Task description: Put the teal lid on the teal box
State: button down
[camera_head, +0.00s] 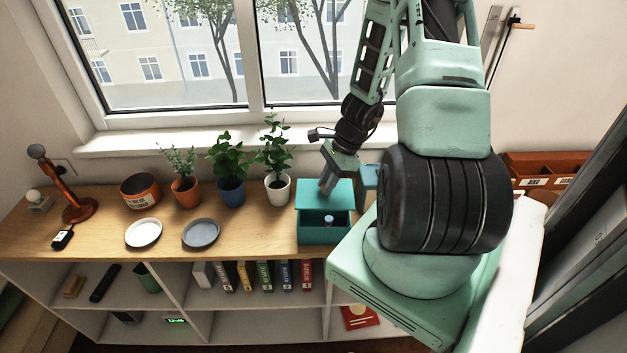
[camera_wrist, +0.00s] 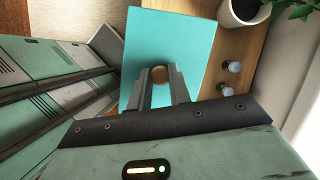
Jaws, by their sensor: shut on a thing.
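The teal lid (camera_head: 312,195) is a flat square plate with a small round brown knob (camera_wrist: 158,74). My gripper (camera_head: 327,186) is shut on this knob, with one finger on each side of it in the wrist view. The lid (camera_wrist: 170,35) fills the middle of that view. The teal box (camera_head: 322,236) stands on the wooden top at its right end. The lid is over the back part of the box, and the front part of its dark inside shows. A small bottle (camera_head: 329,221) shows in the opening. I cannot tell whether lid and box touch.
Three potted plants stand along the window, the nearest in a white pot (camera_head: 278,190). A grey plate (camera_head: 201,233) and a white plate (camera_head: 143,233) lie left of the box. Two small bottle tops (camera_wrist: 228,76) show beside the lid. A teal block (camera_head: 368,183) is partly hidden behind my body.

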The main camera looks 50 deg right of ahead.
aim_at(326, 197)
jog(key=shift+f+b, duration=2.45)
jog(key=shift+f, duration=0.45)
jog(key=shift+f+b, duration=0.6)
jog(key=shift+b, duration=0.1)
jog(key=c, duration=1.2)
grip_release()
jog(key=v, duration=1.7)
jog(key=shift+r+b, duration=0.15)
jog(key=shift+b, duration=0.3)
jog(key=shift+d, duration=0.1)
